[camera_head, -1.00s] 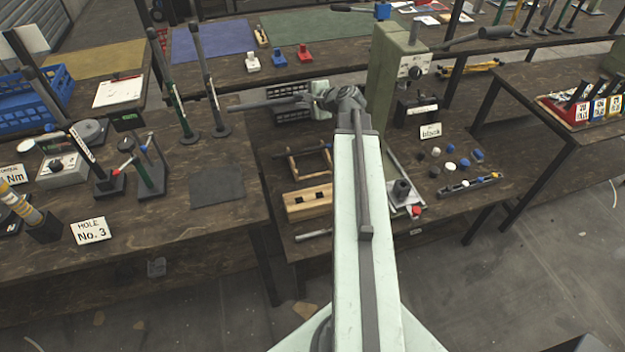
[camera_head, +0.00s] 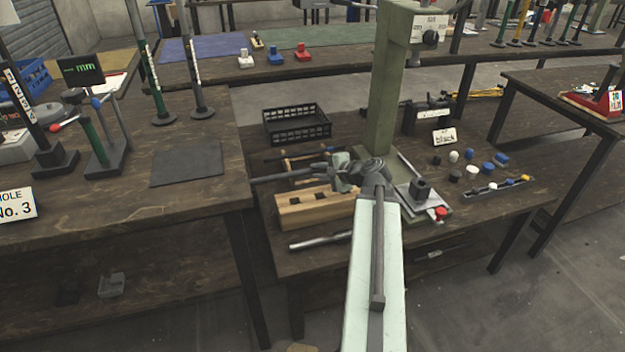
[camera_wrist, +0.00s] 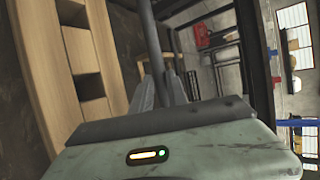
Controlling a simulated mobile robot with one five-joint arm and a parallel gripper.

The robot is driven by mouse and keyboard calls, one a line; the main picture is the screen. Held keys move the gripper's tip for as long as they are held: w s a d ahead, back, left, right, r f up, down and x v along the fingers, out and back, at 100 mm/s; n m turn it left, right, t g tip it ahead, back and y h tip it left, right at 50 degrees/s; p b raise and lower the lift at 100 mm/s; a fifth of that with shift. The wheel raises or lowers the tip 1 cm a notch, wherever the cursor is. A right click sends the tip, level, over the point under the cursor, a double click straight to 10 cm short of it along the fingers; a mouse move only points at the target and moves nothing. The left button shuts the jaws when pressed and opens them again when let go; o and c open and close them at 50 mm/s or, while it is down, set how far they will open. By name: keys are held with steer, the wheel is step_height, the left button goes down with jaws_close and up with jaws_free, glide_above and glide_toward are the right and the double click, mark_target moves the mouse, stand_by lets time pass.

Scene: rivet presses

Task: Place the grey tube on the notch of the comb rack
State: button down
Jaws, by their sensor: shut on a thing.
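My gripper (camera_head: 338,174) is shut on the grey tube (camera_head: 283,177), a dark grey bar that reaches out leftward from the jaws. In the wrist view the tube (camera_wrist: 149,35) runs up between the two fingers (camera_wrist: 158,90). A pale wooden block with dark square recesses (camera_head: 316,214) sits below the gripper, and its recesses also show at the left of the wrist view (camera_wrist: 84,75). Behind it is a low wooden frame (camera_head: 287,163) with a dark bar across it, partly hidden by the held tube. I cannot tell for certain which wooden piece is the comb rack.
A green press (camera_head: 382,90) stands just right of the gripper. A lighter metal bar (camera_head: 320,240) lies at the table's front edge. A black crate (camera_head: 297,126) is behind. Several small caps (camera_head: 471,171) lie to the right. A higher bench (camera_head: 130,215) is at left.

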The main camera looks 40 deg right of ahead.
steer(key=w+d+f+b, duration=0.1)
steer(key=d, duration=0.4)
steer(key=w+d+f+b, duration=0.1)
steer(key=d+f+b, duration=0.1)
steer(key=d, duration=0.3)
steer(key=w+d+f+b, duration=0.2)
steer(key=d, duration=0.3)
steer(key=shift+d+f, duration=0.1)
steer(key=shift+d, duration=0.2)
steer(key=shift+r, duration=0.2)
steer(key=c, duration=1.3)
jaws_free()
steer(key=p+v, duration=0.5)
steer(key=v, duration=0.7)
steer(key=shift+p, duration=0.35)
